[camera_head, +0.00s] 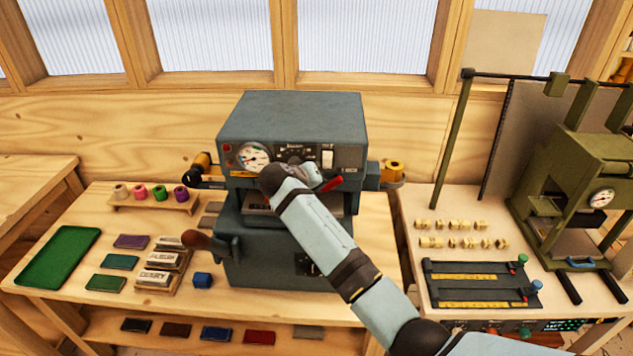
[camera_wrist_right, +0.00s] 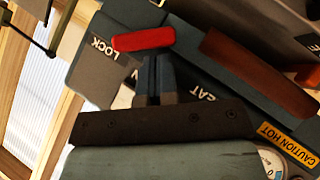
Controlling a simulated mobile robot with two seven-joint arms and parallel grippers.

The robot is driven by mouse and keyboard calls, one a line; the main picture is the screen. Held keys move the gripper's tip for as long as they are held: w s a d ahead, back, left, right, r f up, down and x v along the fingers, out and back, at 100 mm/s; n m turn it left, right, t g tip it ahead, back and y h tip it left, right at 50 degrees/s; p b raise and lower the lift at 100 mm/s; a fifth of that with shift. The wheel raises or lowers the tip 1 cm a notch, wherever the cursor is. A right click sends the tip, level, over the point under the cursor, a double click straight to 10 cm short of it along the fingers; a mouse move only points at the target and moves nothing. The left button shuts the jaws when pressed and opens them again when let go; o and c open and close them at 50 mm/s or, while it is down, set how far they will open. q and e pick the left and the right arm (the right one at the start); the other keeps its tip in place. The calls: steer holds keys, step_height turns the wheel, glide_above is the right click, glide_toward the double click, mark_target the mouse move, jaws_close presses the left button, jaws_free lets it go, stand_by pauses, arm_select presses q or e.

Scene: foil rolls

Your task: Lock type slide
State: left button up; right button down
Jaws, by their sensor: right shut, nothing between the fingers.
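The grey foil press (camera_head: 290,122) stands on the wooden bench. Its red lever (camera_head: 333,184) is at the right of its front, below the dial panel. In the right wrist view the red lever (camera_wrist_right: 143,39) lies just beyond my fingertips, beside a "LOCK" label (camera_wrist_right: 102,48). My right gripper (camera_head: 318,179) is shut and empty at the press front, close to the red lever; in the wrist view its fingers (camera_wrist_right: 154,62) reach up to the lever, and I cannot tell whether they touch. My right forearm hides part of the slide opening. My left gripper is out of view.
A "CAUTION HOT" label (camera_wrist_right: 287,148) and a brown bar (camera_wrist_right: 250,70) are near the gripper. A wooden-knobbed handle (camera_head: 197,240) sticks out left of the press. Foil rolls (camera_head: 160,192), a green tray (camera_head: 58,257) and type blocks stand left. A green press (camera_head: 575,190) stands right.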

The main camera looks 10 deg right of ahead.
steer(key=b+v, duration=0.3)
steer(key=v, duration=1)
steer(key=shift+s+a+r, duration=0.2)
steer(key=shift+s+a, duration=0.05)
steer(key=shift+s, duration=0.05)
